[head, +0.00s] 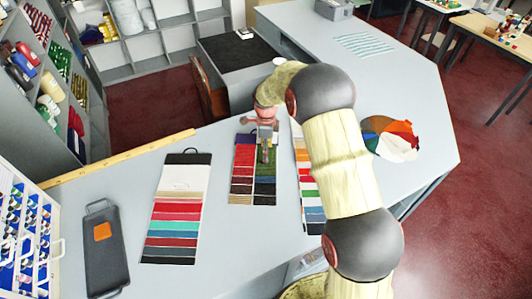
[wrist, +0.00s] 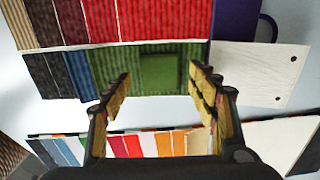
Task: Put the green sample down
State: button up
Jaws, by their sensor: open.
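The green sample (wrist: 163,73) is a small dark green square. In the wrist view it lies on a green ribbed strip of a swatch card (wrist: 65,75), between and beyond my fingertips. My gripper (wrist: 162,80) is open, with one finger on each side of the sample and nothing held. In the head view my gripper (head: 266,156) points down over the middle swatch card (head: 243,170). I cannot make out the sample clearly there, as the gripper covers part of the card. The exact gap between fingertips and card cannot be told.
A striped swatch card (head: 175,212) and a dark tray (head: 106,262) with an orange square (head: 102,231) lie to the left. Another card (head: 306,170) is close on the right, partly behind my arm. A colour fan (head: 395,146) lies farther right. A yellow ruler (head: 120,160) runs along the counter edge.

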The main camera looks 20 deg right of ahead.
jog(key=s+r+n+t, duration=0.1)
jog(key=s+r+n, duration=0.15)
jog(key=r, duration=0.85)
jog(key=s+r+n, duration=0.2)
jog(key=s+r, duration=0.2)
jog(key=r, duration=0.6)
jog(key=s+r+n+t, duration=0.1)
jog(key=s+r+n, duration=0.4)
jog(key=s, duration=0.4)
jog(key=s+r+n+t, duration=0.2)
jog(key=s+r+n, duration=0.35)
jog(key=s, duration=0.35)
jog(key=s+f+n+t, duration=0.1)
jog(key=s+n, duration=0.5)
jog(key=s, duration=0.7)
jog(key=shift+a+n+t, duration=0.15)
jog(key=shift+n+t, duration=0.15)
jog(key=shift+f, duration=0.2)
notch_tip(320, 180, down, 10)
jog(key=b, duration=0.9)
jog(key=shift+r, duration=0.2)
